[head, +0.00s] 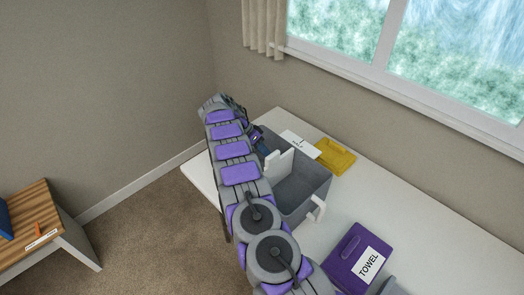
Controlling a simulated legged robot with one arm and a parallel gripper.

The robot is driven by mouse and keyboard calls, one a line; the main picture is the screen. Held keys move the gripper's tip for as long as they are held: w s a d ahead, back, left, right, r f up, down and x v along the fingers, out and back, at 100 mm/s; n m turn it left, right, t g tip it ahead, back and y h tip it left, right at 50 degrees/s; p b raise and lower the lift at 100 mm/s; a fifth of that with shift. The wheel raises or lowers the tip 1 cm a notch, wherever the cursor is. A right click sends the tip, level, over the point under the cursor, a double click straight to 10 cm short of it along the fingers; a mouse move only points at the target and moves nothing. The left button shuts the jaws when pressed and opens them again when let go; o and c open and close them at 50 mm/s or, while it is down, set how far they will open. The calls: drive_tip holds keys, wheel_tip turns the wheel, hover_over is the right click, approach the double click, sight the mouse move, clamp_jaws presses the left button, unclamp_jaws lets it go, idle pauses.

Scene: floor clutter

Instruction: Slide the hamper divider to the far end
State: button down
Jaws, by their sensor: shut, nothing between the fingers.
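The grey hamper (312,199) stands on the white table, partly covered by my arm. A white divider (281,163) stands upright across its inside, with a small raised tab at its left. The compartment to the right of the divider looks empty. My gripper (262,143) is shut and empty at the far left part of the hamper, just beyond the divider. Its fingertips are small and partly hidden, and I cannot tell whether they touch the divider. Something dark blue shows just below them.
A purple TOWEL case (346,247) lies on the white table (430,262). A yellow item (335,156) and a white label card (299,144) are behind the hamper. A wooden bench (28,205) stands at the left, with carpet between.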

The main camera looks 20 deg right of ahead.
sight(269, 155)
drive_tip(key=shift+s+d+b, duration=0.15)
drive_tip(key=shift+s+b, duration=0.1)
drive_tip(key=shift+s, duration=0.55)
drive_tip(key=shift+s+d+b, duration=0.1)
drive_tip(key=shift+s+b, duration=0.15)
drive_tip(key=shift+s, duration=0.5)
drive_tip(key=s+d+b, duration=0.2)
drive_tip(key=s+b, duration=0.1)
drive_tip(key=s, duration=0.4)
drive_tip(key=s+d+b, duration=0.2)
drive_tip(key=s+d, duration=0.1)
drive_tip(key=s, duration=0.4)
drive_tip(key=shift+s+b, duration=0.15)
drive_tip(key=shift+b, duration=0.25)
drive_tip(key=shift+f, duration=0.1)
